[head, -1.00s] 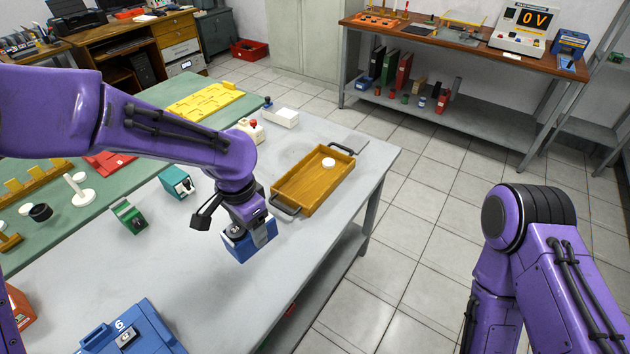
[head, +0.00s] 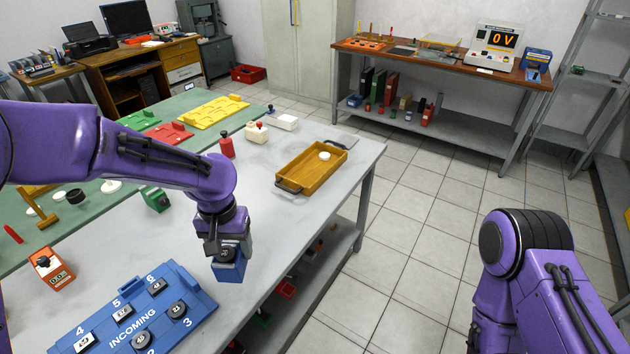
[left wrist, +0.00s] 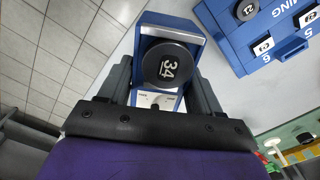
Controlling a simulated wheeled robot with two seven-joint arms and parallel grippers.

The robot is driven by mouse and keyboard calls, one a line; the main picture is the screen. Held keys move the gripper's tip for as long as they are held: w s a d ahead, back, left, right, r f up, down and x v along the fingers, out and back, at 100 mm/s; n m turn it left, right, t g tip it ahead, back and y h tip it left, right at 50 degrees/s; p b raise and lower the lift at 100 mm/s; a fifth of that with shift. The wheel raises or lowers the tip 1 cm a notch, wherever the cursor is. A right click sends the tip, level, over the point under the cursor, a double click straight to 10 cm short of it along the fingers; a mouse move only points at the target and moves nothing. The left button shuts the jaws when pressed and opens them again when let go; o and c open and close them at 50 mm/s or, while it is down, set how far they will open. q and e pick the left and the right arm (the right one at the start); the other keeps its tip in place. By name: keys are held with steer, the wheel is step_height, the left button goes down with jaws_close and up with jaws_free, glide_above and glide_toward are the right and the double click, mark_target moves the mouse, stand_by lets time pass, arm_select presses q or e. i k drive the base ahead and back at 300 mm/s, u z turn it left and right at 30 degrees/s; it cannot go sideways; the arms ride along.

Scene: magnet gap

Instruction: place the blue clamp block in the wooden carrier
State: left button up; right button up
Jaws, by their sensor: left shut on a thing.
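The blue clamp block (head: 229,268) hangs from my left gripper (head: 227,250) near the front edge of the grey table, left of and nearer than the carrier. In the left wrist view the block (left wrist: 186,28) sits between the two fingers of my left gripper (left wrist: 163,85), which is shut on it. A round black knob marked 34 (left wrist: 167,66) is on its face. The wooden carrier (head: 313,179) stands at the table's right side. My right gripper is out of view; only the right arm shows.
A blue INCOMING board (head: 190,322) with several numbered places lies at the front left. An orange meter (head: 50,268) is left of it. A red bottle (head: 226,147) and a cream box (head: 256,133) stand behind the carrier's left. Bare table lies between block and carrier.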

mark_target(307, 175)
steer(key=z, duration=0.85)
steer(key=i, duration=1.4)
steer(key=u, duration=0.6)
